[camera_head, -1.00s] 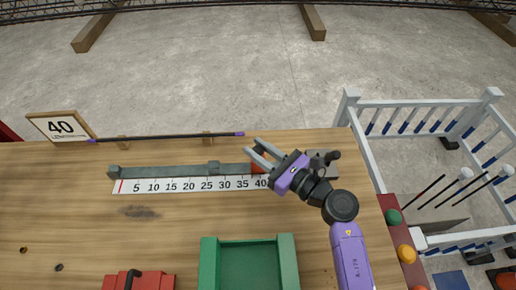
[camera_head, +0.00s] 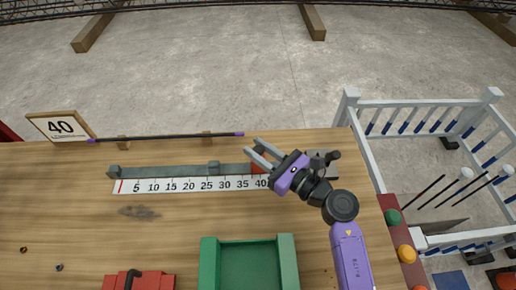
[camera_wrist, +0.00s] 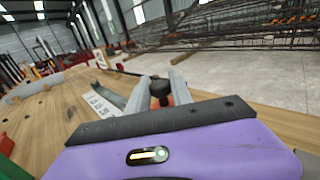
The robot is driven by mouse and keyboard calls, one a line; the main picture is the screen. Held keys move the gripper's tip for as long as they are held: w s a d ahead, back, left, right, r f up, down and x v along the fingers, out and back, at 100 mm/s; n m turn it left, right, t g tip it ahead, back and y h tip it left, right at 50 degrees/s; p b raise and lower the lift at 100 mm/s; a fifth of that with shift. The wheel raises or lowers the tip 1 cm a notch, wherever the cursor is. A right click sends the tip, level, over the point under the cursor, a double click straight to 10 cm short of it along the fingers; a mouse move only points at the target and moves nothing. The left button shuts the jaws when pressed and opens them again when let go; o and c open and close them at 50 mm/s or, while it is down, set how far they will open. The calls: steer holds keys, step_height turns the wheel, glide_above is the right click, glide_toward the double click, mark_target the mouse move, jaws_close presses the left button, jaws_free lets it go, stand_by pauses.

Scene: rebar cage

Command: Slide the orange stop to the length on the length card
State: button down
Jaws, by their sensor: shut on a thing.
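The length card (camera_head: 59,127) reads 40 and stands framed at the back left of the bench. The orange stop (camera_head: 256,168) sits on the grey rail (camera_head: 170,171) near its right part, close to the 40 on the white scale (camera_head: 190,185). My gripper (camera_head: 256,150) is shut on the stop and partly covers it, so its exact edge against the marks is hard to read.
A dark bar with purple ends (camera_head: 170,137) lies behind the rail. A grey block with a black knob (camera_head: 325,162) is at the rail's right end. A green tray (camera_head: 206,265) and a red box (camera_head: 150,282) are in front. A white railing (camera_head: 420,103) stands right.

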stand_by(0.4)
steer(key=d, duration=0.2)
steer(key=shift+d, duration=0.3)
steer(key=c, duration=1.2)
jaws_free()
steer(key=shift+o, duration=0.2)
steer(key=shift+s, duration=0.1)
steer(key=b+v, duration=0.1)
steer(key=v, duration=0.6)
steer(key=shift+s+d, duration=0.25)
